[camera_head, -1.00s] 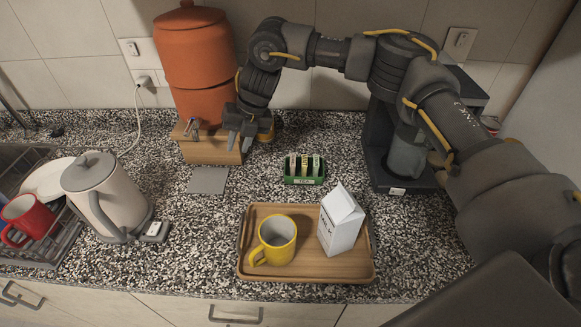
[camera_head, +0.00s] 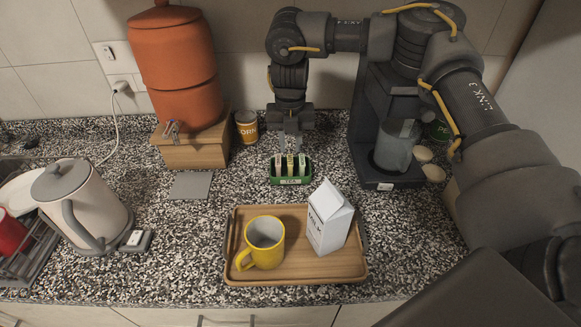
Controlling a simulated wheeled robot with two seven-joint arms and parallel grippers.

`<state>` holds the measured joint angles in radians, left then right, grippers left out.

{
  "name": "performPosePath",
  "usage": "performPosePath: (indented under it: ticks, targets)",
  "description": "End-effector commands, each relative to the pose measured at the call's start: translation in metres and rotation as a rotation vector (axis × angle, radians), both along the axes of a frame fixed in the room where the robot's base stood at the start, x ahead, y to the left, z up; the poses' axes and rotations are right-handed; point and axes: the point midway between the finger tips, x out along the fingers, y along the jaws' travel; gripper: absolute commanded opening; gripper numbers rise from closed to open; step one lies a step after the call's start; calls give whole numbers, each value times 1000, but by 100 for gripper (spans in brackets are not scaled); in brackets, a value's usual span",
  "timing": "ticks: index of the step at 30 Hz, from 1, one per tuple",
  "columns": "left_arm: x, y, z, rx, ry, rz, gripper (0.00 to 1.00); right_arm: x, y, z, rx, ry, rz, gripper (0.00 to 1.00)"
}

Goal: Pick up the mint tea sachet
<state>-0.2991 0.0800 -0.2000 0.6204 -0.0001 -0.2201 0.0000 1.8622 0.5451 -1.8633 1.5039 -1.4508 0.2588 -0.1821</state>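Several tea sachets (camera_head: 290,166) stand upright in slots of a small green tea box (camera_head: 291,181) on the counter. Their labels are too small to tell which one is mint. My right gripper (camera_head: 292,146) points down just behind and above the box, with its fingers apart and nothing seen between them. Its fingertips are close to the sachet tops; I cannot tell whether they touch. My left gripper is not in view.
A wooden tray (camera_head: 299,275) with a yellow mug (camera_head: 262,246) and a milk carton (camera_head: 328,218) lies in front of the box. A coffee machine (camera_head: 373,135) stands right, a corn can (camera_head: 247,127) and wooden stand (camera_head: 190,154) left, a kettle (camera_head: 82,205) far left.

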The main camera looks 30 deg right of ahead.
Motion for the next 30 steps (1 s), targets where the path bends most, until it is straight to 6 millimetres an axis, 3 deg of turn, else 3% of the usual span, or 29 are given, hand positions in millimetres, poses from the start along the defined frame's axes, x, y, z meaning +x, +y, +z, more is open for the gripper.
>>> performPosePath:
  ticks: [4,13,21,30]
  targets:
    - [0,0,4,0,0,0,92,0,0,-16,-1,0,0,25]
    - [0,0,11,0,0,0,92,2,-1,-28,-2,1,1,25]
    - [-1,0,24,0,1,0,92,6,-3,-66,-1,0,0,25]
    - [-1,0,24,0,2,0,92,5,-3,-74,-1,2,1,25]
